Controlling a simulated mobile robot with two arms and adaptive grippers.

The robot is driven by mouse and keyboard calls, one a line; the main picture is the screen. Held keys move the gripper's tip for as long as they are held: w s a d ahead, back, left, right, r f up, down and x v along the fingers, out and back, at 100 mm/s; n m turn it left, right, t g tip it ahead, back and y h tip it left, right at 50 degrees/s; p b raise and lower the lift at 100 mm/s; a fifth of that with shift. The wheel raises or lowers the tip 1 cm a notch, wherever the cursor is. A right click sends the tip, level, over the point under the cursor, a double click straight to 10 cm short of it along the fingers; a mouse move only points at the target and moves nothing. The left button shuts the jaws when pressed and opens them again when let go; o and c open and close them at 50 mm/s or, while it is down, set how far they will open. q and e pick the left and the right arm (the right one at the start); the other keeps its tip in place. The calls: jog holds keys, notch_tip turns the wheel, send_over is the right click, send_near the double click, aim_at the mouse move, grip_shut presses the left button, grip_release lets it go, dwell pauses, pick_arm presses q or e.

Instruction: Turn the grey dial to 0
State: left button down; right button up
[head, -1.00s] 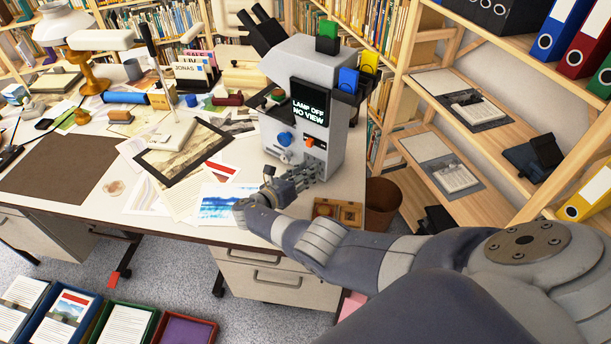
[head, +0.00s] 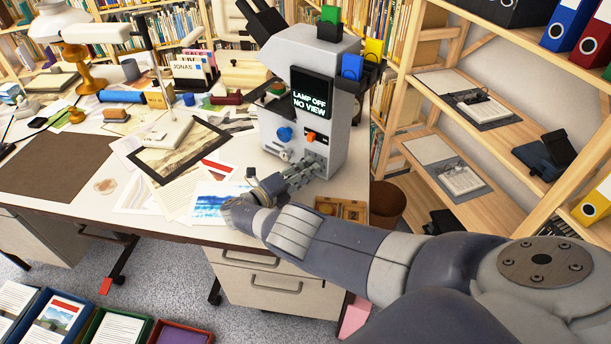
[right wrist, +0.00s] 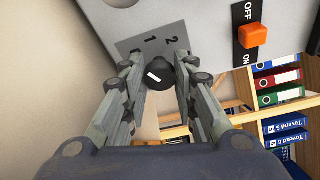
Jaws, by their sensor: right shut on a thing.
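The machine (head: 328,130) stands at the desk's right end; its screen reads "LAMP OFF NO VIEW". The dial (right wrist: 158,75), dark grey to black with a white mark, sits low on its front. Grey plate numbers 1 and 2 show above it in the right wrist view; a 0 is not visible there. My right gripper (right wrist: 160,84) is shut on the dial, one finger on each side. In the head view my right gripper (head: 308,170) covers the dial. I cannot tell which number the mark points to. My left gripper is not in view.
An orange OFF/ON switch (right wrist: 252,35) is close to the dial, with a blue knob (head: 284,134) to its left in the head view. A wooden box (head: 340,210) lies by the desk's front edge. Prints and papers cover the desk left of my arm. Shelves stand right.

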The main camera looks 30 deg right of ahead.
jog(key=shift+n+h+b, duration=0.3)
jog(key=shift+n+b, duration=0.35)
jog(key=shift+n, duration=0.65)
jog(key=shift+d, duration=0.1)
jog(key=o, duration=1)
jog(key=shift+o, duration=0.2)
